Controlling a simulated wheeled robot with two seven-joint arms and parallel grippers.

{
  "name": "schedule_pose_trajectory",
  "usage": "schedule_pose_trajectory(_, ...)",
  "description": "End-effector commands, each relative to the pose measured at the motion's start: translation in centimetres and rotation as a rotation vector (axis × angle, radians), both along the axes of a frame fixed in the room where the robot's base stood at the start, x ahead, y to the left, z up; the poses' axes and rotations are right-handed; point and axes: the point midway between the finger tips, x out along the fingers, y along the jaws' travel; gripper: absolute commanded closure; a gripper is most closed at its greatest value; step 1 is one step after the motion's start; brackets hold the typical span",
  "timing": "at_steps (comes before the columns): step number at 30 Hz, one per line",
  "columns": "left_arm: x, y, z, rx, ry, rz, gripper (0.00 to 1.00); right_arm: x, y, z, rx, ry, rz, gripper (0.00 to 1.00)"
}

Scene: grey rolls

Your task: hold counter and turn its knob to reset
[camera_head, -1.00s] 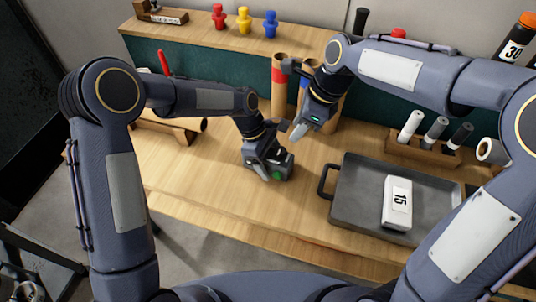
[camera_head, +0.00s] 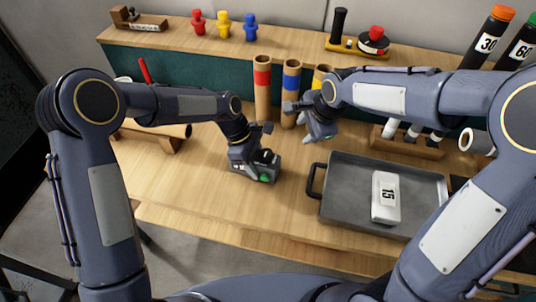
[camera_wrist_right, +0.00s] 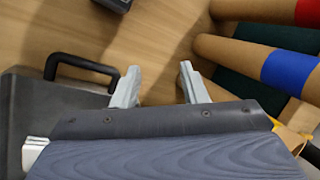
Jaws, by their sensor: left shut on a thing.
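The counter (camera_head: 265,175), a small dark grey box with a green spot on its front, is at the middle of the wooden bench in the head view. My left gripper (camera_head: 255,160) is shut on it from above and hides part of it. Its knob cannot be made out. A dark corner of the counter shows at the top edge of the right wrist view (camera_wrist_right: 118,3). My right gripper (camera_head: 312,128) is to the right of the counter, apart from it and above the bench. In the right wrist view its two pale fingers (camera_wrist_right: 158,85) are spread with nothing between them.
A grey tray (camera_head: 345,215) with a white block marked 15 (camera_head: 386,197) lies to the right. Cardboard tubes with red (camera_head: 262,90) and blue bands (camera_head: 291,80) stand behind my right gripper. Bench in front of the counter is clear.

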Motion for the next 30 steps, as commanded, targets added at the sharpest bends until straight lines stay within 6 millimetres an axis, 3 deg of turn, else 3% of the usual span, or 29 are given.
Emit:
schedule_pose_trajectory(3, 0.0, 0.0, 0.0, 0.000, -0.001, 0.000, 0.81, 0.3, -3.0, -1.9, -0.178, -0.217, 0.287, 0.61)
schedule_pose_trajectory(6, 0.0, 0.0, 0.0, 0.000, -0.001, 0.000, 0.81, -0.2, -4.2, -2.7, -0.327, -0.394, 0.557, 0.61)
schedule_pose_trajectory(11, 0.0, 0.0, 0.0, 0.000, -0.001, 0.000, 0.81, -2.7, -3.7, -3.2, -0.534, -0.679, 0.987, 0.61)
schedule_pose_trajectory(15, 0.0, 0.0, 0.1, 0.000, -0.001, 0.000, 0.81, -6.2, -1.7, -2.7, -0.661, -0.925, 1.281, 0.61)
schedule_pose_trajectory(21, 0.0, 0.0, 0.1, 0.000, -0.001, 0.000, 0.81, -10.3, 0.8, -1.5, -0.762, -1.187, 1.491, 0.61)
schedule_pose_trajectory(24, 0.0, 0.0, 0.1, 0.000, -0.001, 0.000, 0.81, -11.2, 1.5, -1.1, -0.783, -1.250, 1.528, 0.61)
schedule_pose_trajectory(30, 0.0, 0.0, 0.1, 0.000, -0.001, 0.000, 0.81, -10.4, 2.8, -1.6, -0.789, -1.274, 1.544, 0.61)
